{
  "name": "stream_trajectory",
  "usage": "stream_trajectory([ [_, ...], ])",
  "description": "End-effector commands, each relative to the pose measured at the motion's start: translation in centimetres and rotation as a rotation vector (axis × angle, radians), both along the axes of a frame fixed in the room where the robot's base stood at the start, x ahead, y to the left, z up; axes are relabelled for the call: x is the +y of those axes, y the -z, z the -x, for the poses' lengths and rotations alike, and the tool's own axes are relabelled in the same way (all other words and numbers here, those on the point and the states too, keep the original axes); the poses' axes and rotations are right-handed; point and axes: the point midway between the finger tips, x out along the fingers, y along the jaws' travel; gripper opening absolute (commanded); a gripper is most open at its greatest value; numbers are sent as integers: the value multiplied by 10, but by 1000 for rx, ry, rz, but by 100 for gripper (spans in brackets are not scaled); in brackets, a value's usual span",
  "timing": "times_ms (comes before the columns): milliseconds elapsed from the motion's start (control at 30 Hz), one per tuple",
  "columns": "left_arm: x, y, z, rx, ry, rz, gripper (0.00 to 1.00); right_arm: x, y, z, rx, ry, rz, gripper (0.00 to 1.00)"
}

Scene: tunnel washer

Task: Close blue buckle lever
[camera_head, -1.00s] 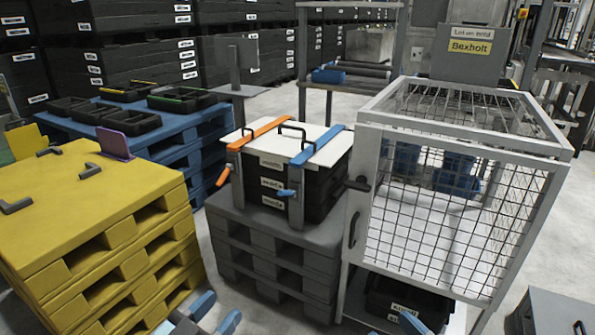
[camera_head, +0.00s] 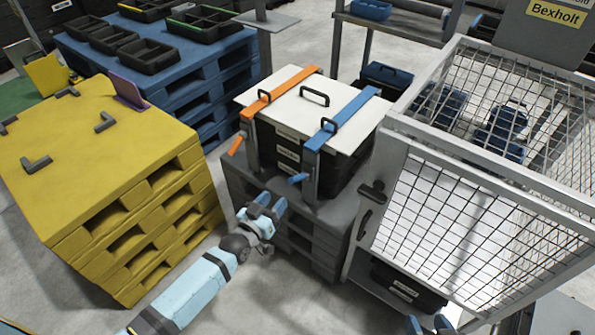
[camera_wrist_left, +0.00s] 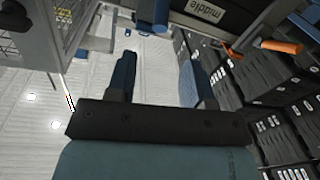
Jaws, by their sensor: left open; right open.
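The blue buckle lever (camera_head: 298,179) sticks out from the front of the black crate stack, at the foot of the blue strap (camera_head: 350,108). In the left wrist view a blue piece that looks like this lever (camera_wrist_left: 153,12) shows at the top, beyond the fingertips. My left gripper (camera_head: 266,202) is open and empty, below and left of the blue lever, apart from it. Its two fingers (camera_wrist_left: 158,78) are spread in the wrist view. My right gripper (camera_head: 430,325) is partly in view at the bottom edge, open, away from the lever.
The orange lever (camera_head: 236,146) hangs to the left on the same stack and shows in the wrist view (camera_wrist_left: 282,47). A wire cage (camera_head: 440,160) with a dark handle stands close on the right. Yellow pallets (camera_head: 130,200) stand left. The grey pallet stack (camera_head: 325,215) carries the crates.

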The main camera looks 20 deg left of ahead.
Motion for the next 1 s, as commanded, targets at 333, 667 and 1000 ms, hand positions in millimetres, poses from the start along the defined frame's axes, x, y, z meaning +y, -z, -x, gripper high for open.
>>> stream_trajectory([
  [333,-19,1,-73,-4,0,1,47,3,3,-1,-19,-4,-19,53],
  [667,-27,0,-105,-1,1,0,47,6,2,-2,-33,-8,-33,53],
  [1000,-28,-1,-106,-1,1,0,36,6,0,-2,-37,-8,-34,53],
])
